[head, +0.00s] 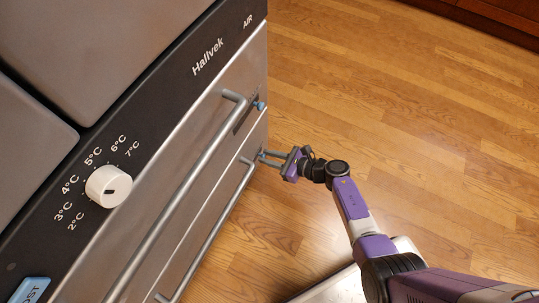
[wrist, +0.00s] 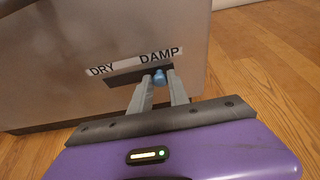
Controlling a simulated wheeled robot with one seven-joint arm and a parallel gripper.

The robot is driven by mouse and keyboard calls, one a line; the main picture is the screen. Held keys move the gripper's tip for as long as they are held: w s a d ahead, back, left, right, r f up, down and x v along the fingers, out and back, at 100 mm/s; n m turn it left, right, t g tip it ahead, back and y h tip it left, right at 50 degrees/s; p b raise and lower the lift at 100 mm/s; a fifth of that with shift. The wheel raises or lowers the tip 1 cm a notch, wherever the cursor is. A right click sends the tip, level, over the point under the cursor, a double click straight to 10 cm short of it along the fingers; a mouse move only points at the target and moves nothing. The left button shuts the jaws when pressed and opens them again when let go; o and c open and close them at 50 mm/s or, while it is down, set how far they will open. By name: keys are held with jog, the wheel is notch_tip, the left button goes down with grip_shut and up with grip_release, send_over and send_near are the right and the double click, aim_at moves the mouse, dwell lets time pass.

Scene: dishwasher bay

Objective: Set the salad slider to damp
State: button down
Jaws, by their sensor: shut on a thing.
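The salad slider's blue knob (wrist: 159,78) sits in a dark slanted slot (wrist: 125,77) on a grey drawer front. The label DRY (wrist: 101,70) is above the slot's left part and DAMP (wrist: 160,55) above its right part. The knob is in the right part, below DAMP. My gripper (wrist: 160,84) is shut on the knob, one finger on each side.
Another blue knob (head: 261,106) is on the upper drawer front. Long bar handles (head: 180,195) run along the drawers. A white dial (head: 108,186) with temperature marks and a blue button (head: 30,290) are on the dark panel. Wooden floor (head: 400,100) is clear to the right.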

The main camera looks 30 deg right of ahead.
jog(key=c, duration=1.3)
grip_release()
jog(key=shift+w+d, duration=0.15)
jog(key=shift+d, duration=0.1)
jog(key=shift+o, duration=0.2)
jog(key=p+v, duration=0.3)
jog(key=v, duration=0.4)
jog(key=shift+s+d, duration=0.2)
jog(key=shift+s, duration=0.15)
jog(key=shift+r, duration=0.15)
